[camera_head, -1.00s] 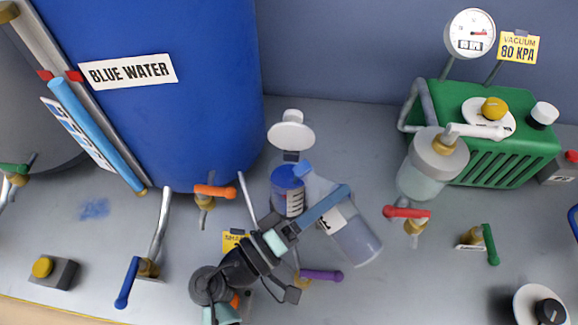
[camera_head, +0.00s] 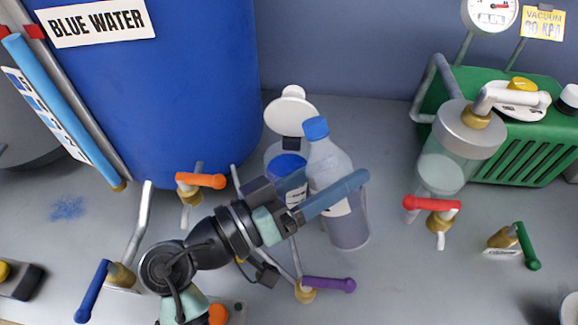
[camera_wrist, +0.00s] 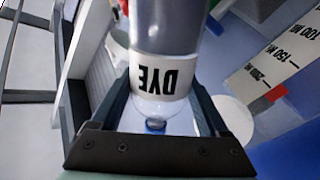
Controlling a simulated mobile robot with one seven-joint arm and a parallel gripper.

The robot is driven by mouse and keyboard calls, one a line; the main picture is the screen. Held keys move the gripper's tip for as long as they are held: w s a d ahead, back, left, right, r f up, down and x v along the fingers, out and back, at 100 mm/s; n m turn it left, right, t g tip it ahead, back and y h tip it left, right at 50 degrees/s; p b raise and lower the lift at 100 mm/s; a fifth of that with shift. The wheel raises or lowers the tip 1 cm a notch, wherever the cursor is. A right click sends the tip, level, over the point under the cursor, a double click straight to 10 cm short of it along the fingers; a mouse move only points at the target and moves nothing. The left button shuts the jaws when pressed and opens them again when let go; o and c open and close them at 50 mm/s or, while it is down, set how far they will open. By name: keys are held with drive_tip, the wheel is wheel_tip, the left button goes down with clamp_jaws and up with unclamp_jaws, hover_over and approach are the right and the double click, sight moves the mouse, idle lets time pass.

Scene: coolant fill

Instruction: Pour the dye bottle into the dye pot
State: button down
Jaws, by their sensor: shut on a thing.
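The dye bottle (camera_head: 350,228) is clear with a blue cap (camera_head: 316,128) at its upper end and a white label. In the head view it leans slightly, top to the left. In the wrist view its label (camera_wrist: 163,78) reads DYE upside down. My gripper (camera_head: 343,192) is shut around the bottle, one blue finger crossing its front. A container with a blue top surface (camera_head: 287,166), seemingly the dye pot, stands just left of and behind the bottle. My gripper and the bottle hide part of it. I cannot tell whether bottle and pot touch.
A white disc (camera_head: 291,108) stands behind the pot. The large blue water tank (camera_head: 190,95) is behind left. Orange (camera_head: 202,181), purple (camera_head: 330,284) and red (camera_head: 433,203) valve handles surround the bottle. A green vacuum pump (camera_head: 540,145) stands right. Bench between bottle and red valve is clear.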

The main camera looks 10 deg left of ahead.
sight(344, 168)
drive_tip(key=shift+s+d+r+m+b, duration=0.1)
drive_tip(key=shift+r+m+b, duration=0.05)
drive_tip(key=shift+m+b, duration=0.4)
drive_tip(key=shift+s+d+r+m+b, duration=0.1)
drive_tip(key=shift+m+b, duration=0.35)
drive_tip(key=shift+m, duration=0.1)
drive_tip(key=r+m, duration=0.2)
drive_tip(key=r, duration=0.1)
drive_tip(key=shift+s+d+r+m+g, duration=0.2)
drive_tip(key=shift+m+g, duration=0.1)
drive_tip(key=shift+s+d+m+b, duration=0.15)
drive_tip(key=shift+m+b, duration=0.25)
drive_tip(key=shift+b, duration=0.3)
drive_tip(key=shift+s+d+r+m+y+b, duration=0.1)
drive_tip(key=shift+r+m+y+b, duration=0.25)
drive_tip(key=shift+m, duration=0.15)
